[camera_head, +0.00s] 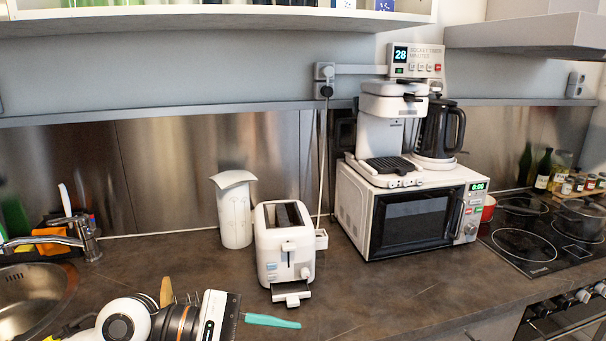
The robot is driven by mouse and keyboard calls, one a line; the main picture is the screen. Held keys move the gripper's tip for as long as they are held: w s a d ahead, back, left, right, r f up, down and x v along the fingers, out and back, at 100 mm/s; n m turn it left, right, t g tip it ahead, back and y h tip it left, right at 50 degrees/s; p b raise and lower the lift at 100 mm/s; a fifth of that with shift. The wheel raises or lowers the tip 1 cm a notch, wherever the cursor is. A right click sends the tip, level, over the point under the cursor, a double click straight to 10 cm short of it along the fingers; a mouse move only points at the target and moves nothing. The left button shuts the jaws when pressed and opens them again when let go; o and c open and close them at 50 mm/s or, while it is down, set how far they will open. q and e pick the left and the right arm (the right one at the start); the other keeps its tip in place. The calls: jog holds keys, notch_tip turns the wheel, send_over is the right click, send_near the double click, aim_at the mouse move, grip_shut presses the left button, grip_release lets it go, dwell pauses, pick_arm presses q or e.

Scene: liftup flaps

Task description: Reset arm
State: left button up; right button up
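My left arm comes in at the bottom left, over the front of the counter. Its white, black and orange-ringed links end in my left gripper (218,317), a white and dark body with a small green light. Its fingertips cannot be made out, and nothing is clearly held in it. My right gripper is outside the picture. A white cabinet (200,14) at the top edge shows its open underside and a few items inside. No lift-up flap is visible in this view.
On the dark counter (400,302) stand a white toaster (284,246), a paper towel roll (235,211) and a microwave (413,211) bearing a coffee machine (385,122) and kettle (440,128). A teal-handled utensil (271,321) lies beside my gripper. The sink (30,298) is left, the cooktop (535,240) right.

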pick_arm(q)
notch_tip(320, 180, up, 7)
jog(key=w+a+n+t+h, duration=0.2)
jog(key=n+t+h, duration=0.3)
jog(key=n+t, duration=1.05)
jog(key=w+a+f+n+t+y, duration=0.25)
jog(key=n+y, duration=0.35)
jog(key=n, duration=0.5)
jog(key=w+a+f+n+t+y, duration=0.2)
jog(key=a+n+y, duration=0.25)
jog(key=n, duration=0.55)
jog(key=s+a+f+n+g+y, duration=0.25)
jog(key=a+f+n+y, duration=0.2)
jog(key=f+n, duration=0.35)
jog(key=s+a+f+n+g+y, duration=0.1)
jog(key=a+f+n+g+y, duration=0.25)
jog(key=f+n+y, duration=0.45)
jog(key=s+f+n+g+h, duration=0.3)
jog(key=s+f+n+g, duration=0.7)
jog(key=s+f, duration=0.8)
jog(key=s+f+m+g, duration=0.2)
jog(key=s+f+g, duration=0.1)
jog(key=f, duration=2.3)
jog(key=s+a+f+g, duration=0.1)
jog(key=s+a+f, duration=0.2)
jog(key=s+f, duration=1.1)
jog(key=shift+s+f, duration=0.15)
jog(key=shift+s, duration=0.8)
